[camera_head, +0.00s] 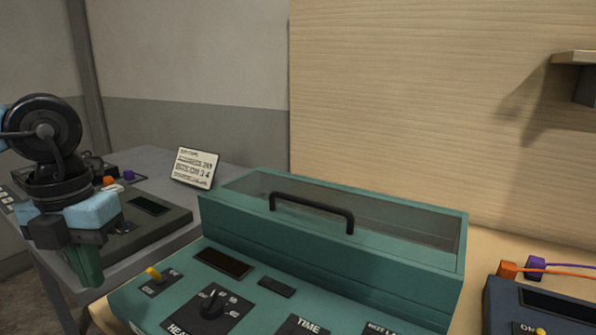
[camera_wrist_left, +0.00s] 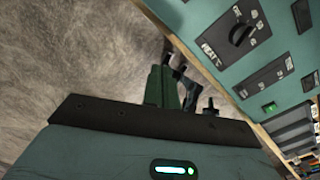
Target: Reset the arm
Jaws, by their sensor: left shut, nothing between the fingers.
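My left gripper (camera_head: 86,268) hangs at the left of the head view, pointing down, its green fingers shut with nothing between them. It is left of the teal console (camera_head: 335,245) and in front of the grey side table. In the left wrist view the shut fingers (camera_wrist_left: 162,88) are over the floor, apart from the console panel (camera_wrist_left: 240,60) at the upper right. The console has a clear lid with a black handle (camera_head: 312,203), a yellow switch (camera_head: 153,273) and a black knob (camera_head: 211,303). My right gripper is not in view.
A dark device (camera_head: 145,228) with a small screen lies on the grey table (camera_head: 150,160) at the left. A white printed card (camera_head: 195,168) stands behind the console. A dark blue box (camera_head: 545,308) with orange and purple plugs is at the right. A wall shelf (camera_head: 575,58) juts out at upper right.

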